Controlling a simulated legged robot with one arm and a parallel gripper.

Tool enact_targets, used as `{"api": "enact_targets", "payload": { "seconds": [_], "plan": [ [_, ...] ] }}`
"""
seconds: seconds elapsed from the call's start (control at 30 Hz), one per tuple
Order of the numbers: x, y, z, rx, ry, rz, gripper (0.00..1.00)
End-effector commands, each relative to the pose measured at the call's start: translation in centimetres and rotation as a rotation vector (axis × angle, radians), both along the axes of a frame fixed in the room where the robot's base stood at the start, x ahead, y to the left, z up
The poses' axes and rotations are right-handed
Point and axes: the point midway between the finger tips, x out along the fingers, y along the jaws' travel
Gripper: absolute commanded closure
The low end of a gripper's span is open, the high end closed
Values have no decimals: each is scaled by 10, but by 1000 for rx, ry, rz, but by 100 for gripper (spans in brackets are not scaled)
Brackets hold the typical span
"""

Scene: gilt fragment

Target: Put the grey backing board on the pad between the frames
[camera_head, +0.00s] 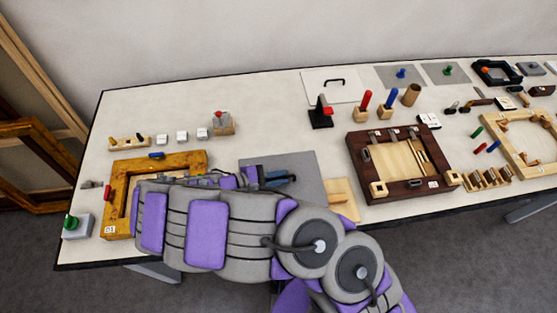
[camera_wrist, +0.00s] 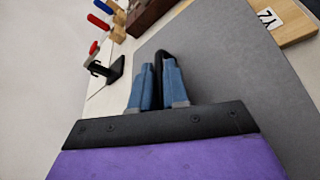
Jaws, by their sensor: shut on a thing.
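A flat grey board (camera_head: 300,163), which I take as the backing board, lies between the gilt frame (camera_head: 185,160) on the left and the dark brown frame (camera_head: 358,160) on the right. My gripper (camera_head: 290,179) is over it. In the wrist view the blue fingers (camera_wrist: 159,82) are shut on a black handle (camera_wrist: 160,58), with the grey surface (camera_wrist: 225,85) beneath. I cannot tell whether the board rests flat or hangs slightly above the pad. No separate pad surface can be made out. My arm hides the board's near left part and much of the gilt frame.
A pale wooden board (camera_head: 344,197) lies against the grey board's right side. A black stand with a red top (camera_head: 320,112) and pegs in blocks (camera_head: 365,103) stand behind. A white board with a black handle (camera_head: 335,90) lies at the back. The table between gilt frame and stand is fairly clear.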

Motion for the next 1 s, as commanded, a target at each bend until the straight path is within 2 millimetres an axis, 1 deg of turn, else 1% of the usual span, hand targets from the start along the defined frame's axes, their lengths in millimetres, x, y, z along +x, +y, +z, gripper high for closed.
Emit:
{"api": "enact_targets", "payload": {
  "seconds": [0.03, 0.3, 0.4, 0.5, 0.63, 0.77, 1.0],
  "plan": [
    [13, 2, -5, 8, 3, -3, 100],
    [76, 17, -12, 3, 0, -6, 100],
    [97, 22, -13, 4, 0, -3, 100],
    [112, 25, -14, 0, 1, -3, 100],
    [124, 25, -13, 0, -1, -3, 100],
    [127, 25, -16, 0, -1, -2, 100],
    [127, 26, -46, 1, 0, -1, 100]
  ]
}}
